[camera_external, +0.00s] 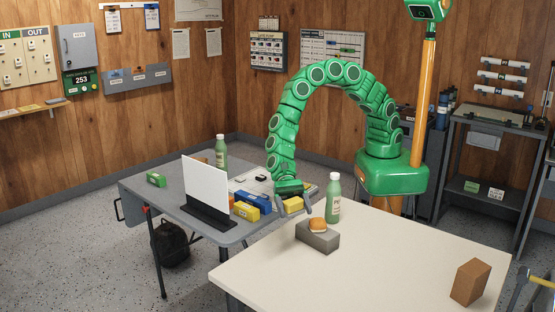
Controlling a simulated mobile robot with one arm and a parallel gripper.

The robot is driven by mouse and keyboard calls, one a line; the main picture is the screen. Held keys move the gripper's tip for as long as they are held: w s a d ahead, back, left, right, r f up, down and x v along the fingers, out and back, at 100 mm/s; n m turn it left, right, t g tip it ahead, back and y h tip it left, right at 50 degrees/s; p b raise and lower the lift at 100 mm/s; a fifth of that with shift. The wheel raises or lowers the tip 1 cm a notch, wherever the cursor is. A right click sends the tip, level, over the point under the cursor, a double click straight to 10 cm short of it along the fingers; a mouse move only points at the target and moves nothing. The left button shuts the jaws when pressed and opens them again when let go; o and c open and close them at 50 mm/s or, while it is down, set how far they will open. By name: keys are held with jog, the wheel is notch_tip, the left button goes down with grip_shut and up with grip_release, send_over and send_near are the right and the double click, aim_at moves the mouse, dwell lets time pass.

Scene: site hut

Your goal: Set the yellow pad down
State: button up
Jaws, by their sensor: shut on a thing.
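My gripper (295,207) hangs down from the green arm, over the gap between the grey table and the pale table. Its fingers are shut on the yellow pad (293,203), a small yellow piece showing between them. The pad's lower side and its exact height above the surfaces are hard to tell. To its right, a grey block (322,240) lies on the pale table (380,275), with a small orange-tan piece (318,224) on top.
A green bottle (333,200) stands just right of my gripper. The grey table (165,200) holds a white upright panel (205,185), a blue box (254,201), a yellow box (246,211) and another green bottle (221,152). A brown block (470,282) stands at the pale table's right; its middle is clear.

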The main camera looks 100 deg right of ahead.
jog(key=shift+s+r, duration=0.1)
jog(key=shift+s, duration=0.15)
jog(key=s+a+n+g+h, duration=0.2)
jog(key=s+a+n+g, duration=0.25)
jog(key=s, duration=0.65)
jog(key=s+a+n+g+h, duration=0.25)
jog(key=s+a, duration=0.35)
jog(key=s, duration=0.5)
send_over(359, 289)
jog(key=d, duration=0.2)
jog(key=shift+y, duration=0.35)
jog(key=f, duration=0.7)
jog(key=shift+s+a+f, duration=0.2)
jog(key=shift+s+f, duration=0.05)
jog(key=shift+s, duration=0.1)
jog(key=shift+w+a+f+g, duration=0.15)
jog(key=shift+a+f+g, duration=0.15)
jog(key=shift+f, duration=0.25)
jog(key=shift+w+a+f, duration=0.25)
jog(key=shift+a+f, duration=0.2)
jog(key=shift+f, duration=1.6)
jog(key=shift+f, duration=0.1)
